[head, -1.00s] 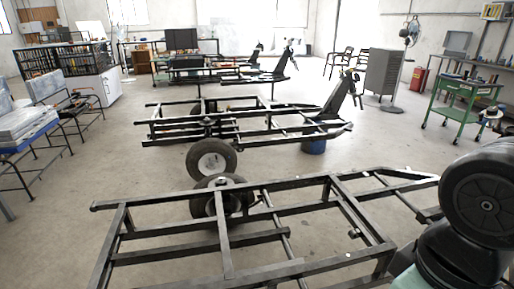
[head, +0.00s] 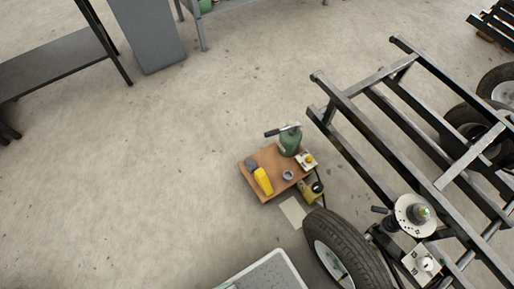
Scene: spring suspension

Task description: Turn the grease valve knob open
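A round pale plate with a small knob, green with some red, at its centre (head: 423,212) sits on the black trailer frame at the right of the head view. Just below it is a small white plate with a round pale knob (head: 426,263). I cannot tell for sure which of these is the grease valve knob, nor its setting. A white piece with a yellow knob (head: 307,160) also stands on the brown board on the floor. My gripper is not in view.
The black trailer frame (head: 365,128) fills the right side, with a tyre (head: 347,246) at its near end. The brown board (head: 270,158) holds a green bottle-shaped tool (head: 290,140) and a yellow item (head: 263,181). A grey cabinet (head: 148,32) stands at upper left. The floor at left is clear.

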